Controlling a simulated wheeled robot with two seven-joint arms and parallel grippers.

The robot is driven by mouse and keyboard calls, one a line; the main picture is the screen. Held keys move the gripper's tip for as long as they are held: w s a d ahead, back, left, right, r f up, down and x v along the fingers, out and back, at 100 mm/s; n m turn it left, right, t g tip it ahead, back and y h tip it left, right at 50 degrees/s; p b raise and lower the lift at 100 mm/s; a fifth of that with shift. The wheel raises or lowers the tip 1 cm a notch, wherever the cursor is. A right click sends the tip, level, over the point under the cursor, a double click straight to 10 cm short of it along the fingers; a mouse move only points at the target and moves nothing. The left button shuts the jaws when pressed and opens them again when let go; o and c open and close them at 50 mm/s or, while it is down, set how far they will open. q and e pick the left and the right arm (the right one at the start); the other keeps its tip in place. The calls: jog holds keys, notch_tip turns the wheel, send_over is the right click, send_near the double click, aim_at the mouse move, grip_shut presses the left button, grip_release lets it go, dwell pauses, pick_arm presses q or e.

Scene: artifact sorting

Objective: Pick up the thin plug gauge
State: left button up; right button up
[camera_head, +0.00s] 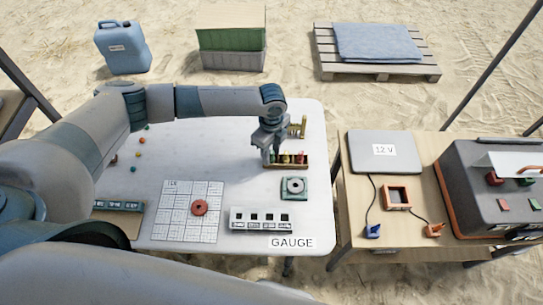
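A small brown rack (286,166) stands on the white table (240,125), near its right side. Several small plugs (300,158) with red and yellowish parts stand upright in it. They look like plug gauges, but I cannot tell which is the thin one. My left gripper (269,158) points down over the left end of the rack and hides part of it. Its fingers are too small to tell whether they are apart or hold a plug. My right gripper is not in view.
A white block with square holes (262,219) stands behind the GAUGE label (292,242). A round dial device (293,188) is in front of the rack. A wooden table (412,215) with equipment stands right.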

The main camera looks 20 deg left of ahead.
aim_at(272, 152)
pick_arm(q)
grip_shut()
jog(key=shift+r, duration=0.15)
jog(key=shift+r, duration=0.25)
notch_tip(272, 152, up, 3)
jog(key=shift+d+r+b, duration=0.1)
jog(key=shift+b, duration=0.95)
jog(key=s+d+r+b, duration=0.1)
jog(key=d+r+b, duration=0.2)
jog(key=d+r, duration=0.4)
jog(key=d, duration=0.4)
jog(key=shift+s+d, duration=0.15)
jog(key=shift+s, duration=0.2)
